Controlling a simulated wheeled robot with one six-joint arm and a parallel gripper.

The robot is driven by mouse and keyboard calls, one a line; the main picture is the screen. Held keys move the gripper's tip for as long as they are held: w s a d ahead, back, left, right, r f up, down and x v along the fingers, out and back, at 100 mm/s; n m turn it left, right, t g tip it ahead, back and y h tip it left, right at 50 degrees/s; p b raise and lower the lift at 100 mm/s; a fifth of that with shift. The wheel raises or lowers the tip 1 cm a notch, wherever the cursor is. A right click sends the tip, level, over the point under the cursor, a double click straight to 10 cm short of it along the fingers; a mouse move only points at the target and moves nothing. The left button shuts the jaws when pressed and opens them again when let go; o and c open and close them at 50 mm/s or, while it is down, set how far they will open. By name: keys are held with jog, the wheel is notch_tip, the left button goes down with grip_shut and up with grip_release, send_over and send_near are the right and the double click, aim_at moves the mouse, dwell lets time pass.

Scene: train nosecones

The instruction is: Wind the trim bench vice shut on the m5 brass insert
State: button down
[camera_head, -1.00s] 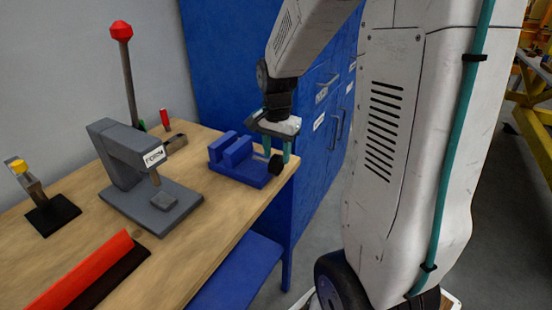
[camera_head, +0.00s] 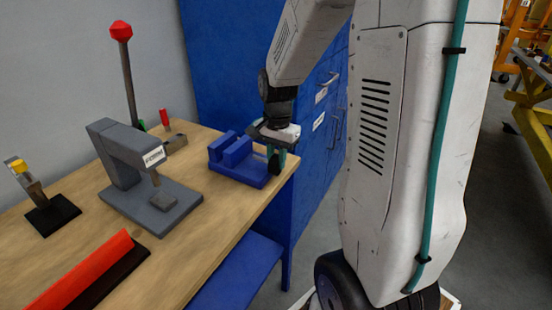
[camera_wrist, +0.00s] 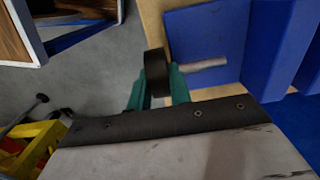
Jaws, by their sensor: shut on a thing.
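The blue bench vice (camera_head: 237,164) stands at the right end of the wooden bench. It also shows in the wrist view (camera_wrist: 206,40). Its black round handle (camera_wrist: 156,72) sits on a pale screw (camera_wrist: 204,64) that leads to the blue body. My gripper (camera_wrist: 159,88) has its teal fingers shut on the handle, one on each side. In the head view my gripper (camera_head: 276,158) points down at the vice's right end. A gap seems to show between the two blue jaw blocks. I cannot make out the brass insert in either view.
A grey press (camera_head: 130,165) stands left of the vice on the wooden bench (camera_head: 185,262). A red bar (camera_head: 85,270) lies at the front, and a tall red-knobbed lever (camera_head: 128,75) stands behind. A blue cabinet (camera_head: 225,50) is close behind my arm. Floor is open at right.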

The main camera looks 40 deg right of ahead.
jog(key=shift+d, duration=0.1)
jog(key=y, duration=0.1)
jog(key=g+y, duration=0.1)
jog(key=y, duration=0.1)
jog(key=shift+w+d, duration=0.15)
jog(key=shift+d, duration=0.15)
jog(key=y, duration=0.1)
jog(key=g+y, duration=0.1)
jog(key=y, duration=0.1)
jog(key=shift+w+d+f+y, duration=0.1)
jog(key=shift+d+f+y, duration=0.15)
jog(key=shift+d+y, duration=0.05)
jog(key=y, duration=0.1)
jog(key=g+y, duration=0.1)
jog(key=y, duration=0.1)
jog(key=shift+w+d+f+g, duration=0.1)
jog(key=shift+d+f+g, duration=0.15)
jog(key=shift+g, duration=0.05)
jog(key=y, duration=0.2)
jog(key=g+y, duration=0.1)
jog(key=y, duration=0.1)
jog(key=shift+d+f+g+y, duration=0.1)
jog(key=shift+f+g+y, duration=0.2)
jog(key=shift+f, duration=0.1)
jog(key=c, duration=1.3)
grip_release()
jog(key=shift+v, duration=3.95)
